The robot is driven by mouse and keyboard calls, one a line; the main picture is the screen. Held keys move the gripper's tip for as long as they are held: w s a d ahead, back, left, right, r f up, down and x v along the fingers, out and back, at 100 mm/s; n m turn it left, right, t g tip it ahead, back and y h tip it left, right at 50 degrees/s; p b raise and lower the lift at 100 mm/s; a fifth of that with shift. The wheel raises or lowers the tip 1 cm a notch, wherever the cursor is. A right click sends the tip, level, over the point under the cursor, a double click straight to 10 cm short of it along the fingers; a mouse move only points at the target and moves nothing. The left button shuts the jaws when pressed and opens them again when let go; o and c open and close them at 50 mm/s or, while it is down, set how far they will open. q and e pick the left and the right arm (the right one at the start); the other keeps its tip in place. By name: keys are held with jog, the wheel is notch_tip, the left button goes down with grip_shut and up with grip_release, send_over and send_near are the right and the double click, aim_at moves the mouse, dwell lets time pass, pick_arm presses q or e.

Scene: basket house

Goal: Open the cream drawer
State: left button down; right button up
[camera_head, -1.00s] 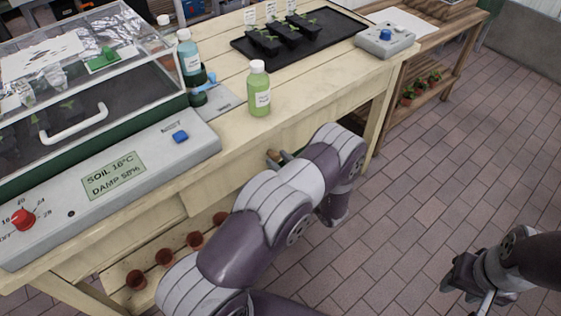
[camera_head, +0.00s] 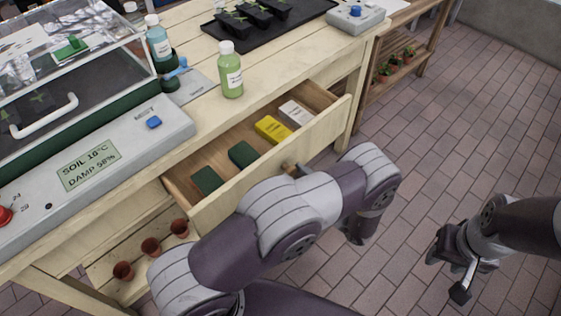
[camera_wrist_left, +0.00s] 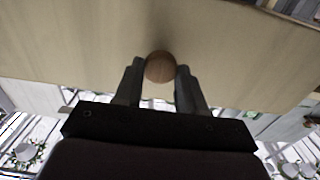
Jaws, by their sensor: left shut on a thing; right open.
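The cream drawer (camera_head: 328,122) stands pulled out from under the bench top. Inside it lie two dark green packets (camera_head: 242,154), a yellow packet (camera_head: 272,129) and a white packet (camera_head: 295,113). My left gripper (camera_wrist_left: 160,75) is shut on the round wooden knob (camera_wrist_left: 160,66) of the drawer front (camera_wrist_left: 90,45). In the head view my left arm hides most of that gripper; part of the knob (camera_head: 289,167) shows beside it. My right gripper (camera_head: 462,270) is open and empty above the floor at the right.
The bench top holds a green bottle (camera_head: 231,75), a blue bottle (camera_head: 158,42), a propagator (camera_head: 100,140) and a black tray (camera_head: 275,28) of seedlings. Small terracotta pots (camera_head: 151,246) stand on the lower shelf. The brick floor (camera_head: 480,130) at the right is clear.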

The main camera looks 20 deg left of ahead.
pick_arm(q)
jog(key=v, duration=0.6)
jog(key=shift+b, duration=0.35)
pick_arm(e)
jog(key=shift+f, duration=0.4)
pick_arm(q)
jog(key=shift+d, duration=0.1)
jog(key=c, duration=0.7)
grip_release()
jog(key=shift+o, duration=0.2)
